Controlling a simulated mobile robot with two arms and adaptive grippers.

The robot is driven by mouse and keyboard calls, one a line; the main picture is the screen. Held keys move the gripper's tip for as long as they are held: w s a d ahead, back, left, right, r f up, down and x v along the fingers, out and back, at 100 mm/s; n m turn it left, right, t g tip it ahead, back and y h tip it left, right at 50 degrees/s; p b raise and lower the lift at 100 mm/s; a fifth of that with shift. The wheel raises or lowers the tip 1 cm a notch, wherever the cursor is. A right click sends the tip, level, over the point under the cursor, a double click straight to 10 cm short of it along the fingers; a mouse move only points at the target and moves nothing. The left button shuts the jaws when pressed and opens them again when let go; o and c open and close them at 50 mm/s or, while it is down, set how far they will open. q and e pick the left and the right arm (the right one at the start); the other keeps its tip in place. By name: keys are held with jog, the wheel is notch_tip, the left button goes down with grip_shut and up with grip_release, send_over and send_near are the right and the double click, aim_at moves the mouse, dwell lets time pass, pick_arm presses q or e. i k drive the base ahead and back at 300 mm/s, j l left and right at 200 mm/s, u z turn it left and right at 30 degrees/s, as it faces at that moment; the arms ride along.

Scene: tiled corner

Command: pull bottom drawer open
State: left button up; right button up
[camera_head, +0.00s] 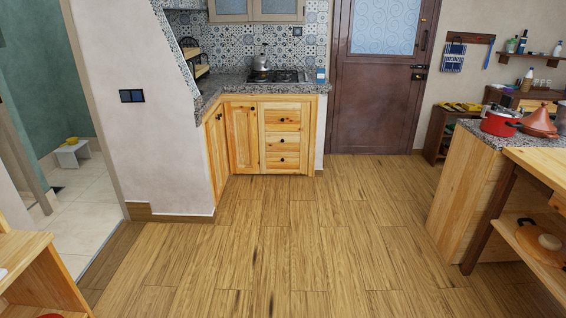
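A stack of wooden drawers with dark round knobs stands in the corner cabinet, in the upper middle of the head view. The bottom drawer (282,161) is the lowest of the stack, just above the floor, and looks shut. Its dark knob (282,160) faces me. The middle drawer (282,138) and the top drawer (282,116) above it look shut too. Neither of my grippers shows in this view. The cabinet is well ahead of me, across the floor.
Open wooden floor (275,240) lies between me and the cabinet. A wall (160,110) stands left of the cabinet. A counter (465,190) with a red pot (499,124) is at right. A wooden shelf (40,275) is at near left. A brown door (375,100) is behind.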

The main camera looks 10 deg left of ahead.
aim_at(275, 160)
jog(key=i+j+u, duration=0.25)
jog(key=i, duration=0.3)
jog(key=i+u, duration=0.25)
jog(key=i, duration=0.25)
jog(key=i+u, duration=0.1)
jog(key=i, duration=2.25)
